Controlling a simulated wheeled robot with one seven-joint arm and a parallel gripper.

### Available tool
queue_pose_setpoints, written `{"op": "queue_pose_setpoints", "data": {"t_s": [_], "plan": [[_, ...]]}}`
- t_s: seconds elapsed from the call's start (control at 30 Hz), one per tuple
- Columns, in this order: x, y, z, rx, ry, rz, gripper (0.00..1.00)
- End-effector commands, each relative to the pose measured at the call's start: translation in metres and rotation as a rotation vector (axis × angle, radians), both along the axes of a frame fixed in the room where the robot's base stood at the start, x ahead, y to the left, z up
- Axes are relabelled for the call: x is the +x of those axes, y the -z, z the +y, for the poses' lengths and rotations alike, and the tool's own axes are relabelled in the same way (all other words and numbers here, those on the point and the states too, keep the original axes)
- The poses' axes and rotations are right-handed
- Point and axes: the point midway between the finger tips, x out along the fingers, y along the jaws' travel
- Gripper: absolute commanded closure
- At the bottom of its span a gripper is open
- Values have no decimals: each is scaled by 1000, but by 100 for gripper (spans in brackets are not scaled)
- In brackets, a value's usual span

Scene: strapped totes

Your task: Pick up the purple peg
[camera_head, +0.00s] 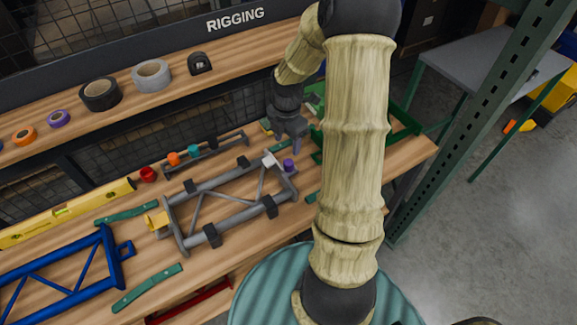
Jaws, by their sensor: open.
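A small purple peg (288,165) stands at the right end of a grey tubular frame on the wooden workbench. It seems upright, and I cannot tell if it touches the frame. My gripper (291,141) hangs above the bench just behind the peg in the picture, pointing down. It is open, with nothing visible between its fingers, and is apart from the peg. The fingertips are small and dark, so their exact height above the bench is unclear.
The grey frame (213,186) with dark clamps lies left of the peg. A rail behind it carries orange (174,158) and teal (194,151) pieces; a red cup (148,174) is farther left. A green frame (402,119) is partly behind my arm. The shelf (220,82) overhangs the back.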

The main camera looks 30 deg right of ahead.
Motion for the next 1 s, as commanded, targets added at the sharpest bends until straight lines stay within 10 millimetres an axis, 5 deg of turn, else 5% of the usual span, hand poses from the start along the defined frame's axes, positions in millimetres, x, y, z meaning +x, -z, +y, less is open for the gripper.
{"op": "queue_pose_setpoints", "data": {"t_s": [0.2, 0.67, 1.0], "plan": [[0, 36, 1, 0, -1, 2, 44], [-1, 45, 0, 0, -1, 1, 44], [-4, 89, 2, 0, -2, 2, 44]]}}
